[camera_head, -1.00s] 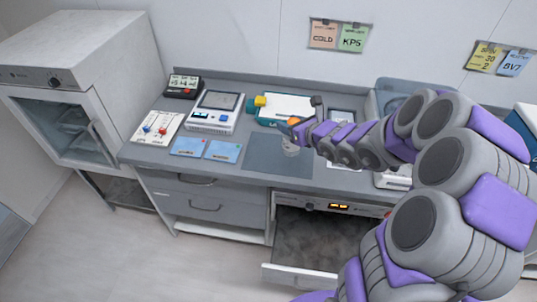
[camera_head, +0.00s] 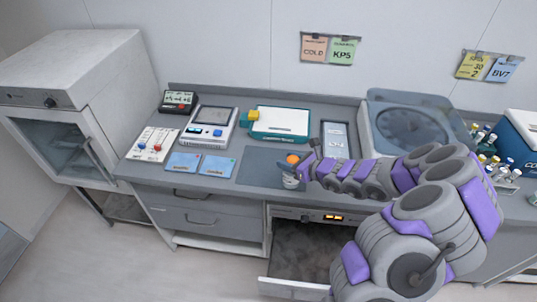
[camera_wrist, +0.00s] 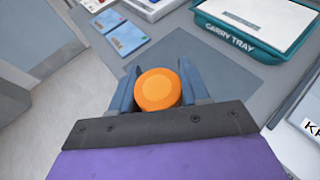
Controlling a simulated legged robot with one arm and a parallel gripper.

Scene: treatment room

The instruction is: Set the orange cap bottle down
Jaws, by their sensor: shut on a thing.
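The orange cap bottle (camera_head: 291,180) is at the front right part of the dark grey mat on the counter, with its orange cap on top and a pale body below. In the wrist view its orange cap (camera_wrist: 158,90) sits between the two fingers. My gripper (camera_head: 297,168) is shut on the bottle, coming from the right. The bottle looks upright. Its base is close to the counter surface, but I cannot tell whether it touches. The dark grey mat (camera_head: 256,166) is otherwise bare.
A teal carry tray (camera_head: 281,136) stands behind the mat. Blue cards (camera_head: 217,166) and a scale-like device (camera_head: 208,128) lie to the left. A large round-lidded machine (camera_head: 415,122) stands to the right. Below the front edge, a drawer (camera_head: 292,287) is open.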

